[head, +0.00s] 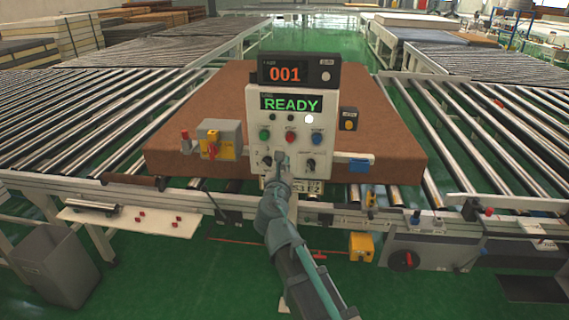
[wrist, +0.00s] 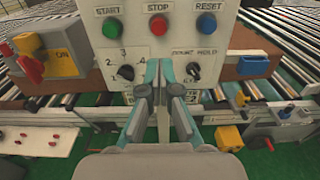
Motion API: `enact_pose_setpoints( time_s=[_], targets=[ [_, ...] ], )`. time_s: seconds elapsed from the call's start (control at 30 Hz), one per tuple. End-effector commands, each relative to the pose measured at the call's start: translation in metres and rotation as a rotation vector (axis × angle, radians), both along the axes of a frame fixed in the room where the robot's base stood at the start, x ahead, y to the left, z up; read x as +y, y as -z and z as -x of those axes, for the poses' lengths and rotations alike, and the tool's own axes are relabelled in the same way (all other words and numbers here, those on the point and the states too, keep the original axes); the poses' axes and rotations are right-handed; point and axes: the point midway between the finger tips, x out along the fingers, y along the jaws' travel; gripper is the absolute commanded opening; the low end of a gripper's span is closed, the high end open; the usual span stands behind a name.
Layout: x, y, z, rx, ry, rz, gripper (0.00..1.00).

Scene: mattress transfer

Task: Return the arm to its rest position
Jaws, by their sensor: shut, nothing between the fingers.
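My gripper (wrist: 160,88) is in front of the white control panel (wrist: 140,45) and points at its lower half, between two black rotary knobs. The left knob (wrist: 126,72) has numbers around it, and the right knob (wrist: 193,69) has a label reading HOLD above it. The fingers are together and hold nothing. Whether the fingertips touch the panel cannot be told. In the head view my arm (head: 290,250) reaches up from the bottom to the panel, and the gripper (head: 281,158) covers part of it. The display (head: 291,103) reads READY, and the counter above (head: 285,74) reads 001.
A large brown mattress (head: 200,110) lies behind the panel on the roller conveyor (head: 60,110). A grey box with a yellow and red switch (head: 212,142) is left of the panel. A white shelf (head: 130,219) and grey bin (head: 55,265) stand front left. Green floor is open in front.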

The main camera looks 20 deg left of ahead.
Motion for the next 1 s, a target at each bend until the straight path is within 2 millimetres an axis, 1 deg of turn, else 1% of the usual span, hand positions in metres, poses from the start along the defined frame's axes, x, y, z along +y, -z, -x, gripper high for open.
enact_pose_setpoints(
  time_s=[0.23, 0.37, 0.47, 0.57, 0.6, 0.67, 0.7, 0.77, 0.8, 0.87, 0.9, 0.97, 1.0],
  targets=[
    [0.0, 0.0, 0.0, 0.001, 0.0, -0.003, 0.0],
    [-0.001, 0.0, 0.0, 0.015, 0.005, -0.059, 0.0],
    [-0.007, 0.004, -0.002, 0.061, 0.032, -0.183, 0.0],
    [-0.016, 0.017, -0.001, 0.156, 0.083, -0.396, 0.0],
    [-0.021, 0.024, 0.001, 0.203, 0.11, -0.498, 0.0],
    [-0.029, 0.049, 0.004, 0.29, 0.165, -0.647, 0.0],
    [-0.037, 0.071, 0.006, 0.352, 0.214, -0.745, 0.0],
    [-0.053, 0.108, 0.008, 0.437, 0.304, -0.883, 0.0],
    [-0.064, 0.131, 0.009, 0.484, 0.367, -0.961, 0.0],
    [-0.082, 0.167, 0.013, 0.546, 0.466, -1.068, 0.0],
    [-0.096, 0.191, 0.016, 0.581, 0.537, -1.134, 0.0],
    [-0.116, 0.227, 0.022, 0.627, 0.648, -1.227, 0.0],
    [-0.131, 0.251, 0.028, 0.652, 0.726, -1.286, 0.0]
  ],
)
